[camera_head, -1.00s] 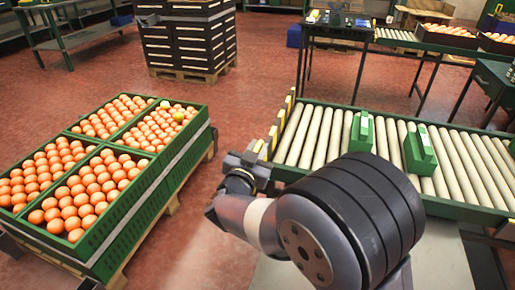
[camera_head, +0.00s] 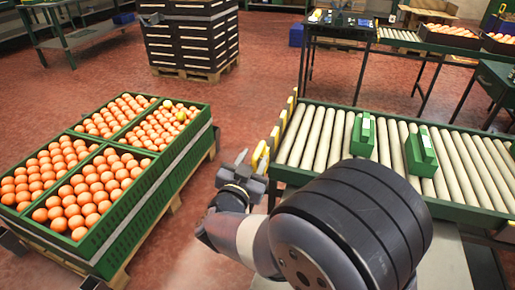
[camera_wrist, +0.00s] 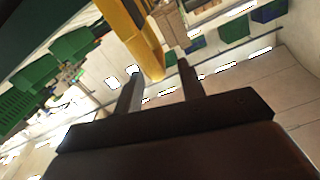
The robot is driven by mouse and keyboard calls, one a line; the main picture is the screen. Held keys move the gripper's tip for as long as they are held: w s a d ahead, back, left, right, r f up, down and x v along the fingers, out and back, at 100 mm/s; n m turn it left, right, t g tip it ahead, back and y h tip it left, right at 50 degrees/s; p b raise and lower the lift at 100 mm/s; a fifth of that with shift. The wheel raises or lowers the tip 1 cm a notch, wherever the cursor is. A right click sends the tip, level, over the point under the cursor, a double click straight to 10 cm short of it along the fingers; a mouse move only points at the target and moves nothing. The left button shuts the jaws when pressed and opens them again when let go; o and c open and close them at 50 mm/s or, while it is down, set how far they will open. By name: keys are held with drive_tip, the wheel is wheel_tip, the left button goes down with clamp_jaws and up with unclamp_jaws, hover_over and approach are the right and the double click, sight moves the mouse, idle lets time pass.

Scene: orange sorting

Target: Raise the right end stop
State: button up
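Several yellow end stops line the left end of the roller conveyor (camera_head: 330,140); one of the farther ones (camera_head: 274,138) stands at its edge. The nearest yellow stop (camera_head: 259,154) is right by my gripper (camera_head: 252,163). In the wrist view, a yellow bar (camera_wrist: 138,36) reaches down from the top, and its lower end appears between my two finger tips (camera_wrist: 160,72). The fingers are apart, with gaps visible beside the bar. I cannot tell whether either finger touches it. Which stop is the right one is not marked.
Two green blocks (camera_head: 363,136) (camera_head: 421,153) sit on the rollers. Green crates of oranges (camera_head: 150,195) stand on a pallet at left. Dark stacked crates (camera_head: 190,45) are at the back.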

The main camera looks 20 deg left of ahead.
sight(259, 150)
drive_tip(key=s, duration=0.6)
drive_tip(key=shift+d+p, duration=0.35)
drive_tip(key=shift+p, duration=0.05)
drive_tip(key=shift+w, duration=0.15)
drive_tip(key=w+b, duration=0.1)
drive_tip(key=w, duration=0.6)
drive_tip(key=w+a+b, duration=0.1)
drive_tip(key=w, duration=0.2)
drive_tip(key=shift+w+f+b, duration=0.3)
drive_tip(key=shift+w+b, duration=0.05)
drive_tip(key=shift+w, duration=0.05)
drive_tip(key=shift+s+f+b, duration=0.1)
drive_tip(key=shift+f+b, duration=0.5)
